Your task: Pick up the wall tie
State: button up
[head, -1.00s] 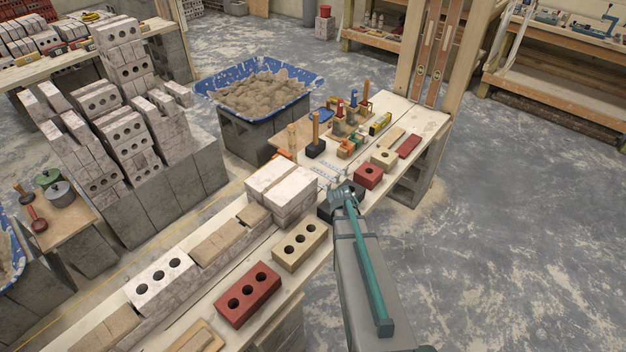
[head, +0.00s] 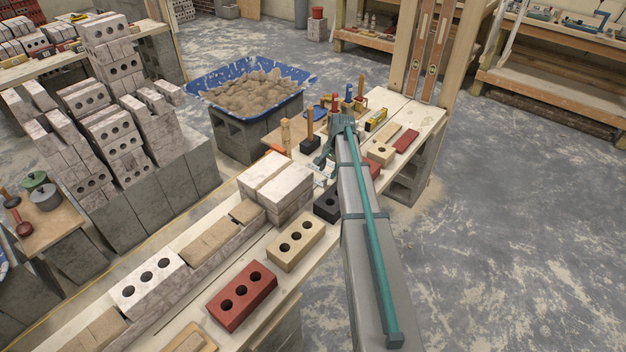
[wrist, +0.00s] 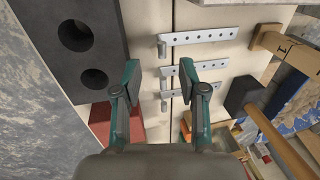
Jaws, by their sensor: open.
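Three wall ties, pale grey perforated metal strips with a bent end, lie side by side on the wooden bench in the wrist view: an upper tie (wrist: 213,35), a middle tie (wrist: 218,66) and a lower tie (wrist: 177,94). My gripper (wrist: 161,76) is open and empty above the bench. Its fingertips are level with the middle and lower ties, near their bent ends, with the right fingertip over the strips.
A black holed brick (wrist: 88,45) lies left of the ties, with a red brick (wrist: 130,122) below it. A stack of pale bricks (head: 276,186) stands on the bench left of my gripper.

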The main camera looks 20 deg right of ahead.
aim_at(325, 180)
jog(key=shift+w+a+f+p, duration=0.1)
jog(key=shift+w+f+p, duration=0.2)
jog(key=shift+f, duration=0.95)
jog(key=shift+w+a+f+p, duration=0.2)
jog(key=shift+f+p, duration=0.1)
jog(key=shift+f, duration=0.95)
jog(key=shift+w+a+f+p, duration=0.1)
jog(key=shift+w+f+p, duration=0.2)
jog(key=shift+f, duration=0.95)
grip_shut()
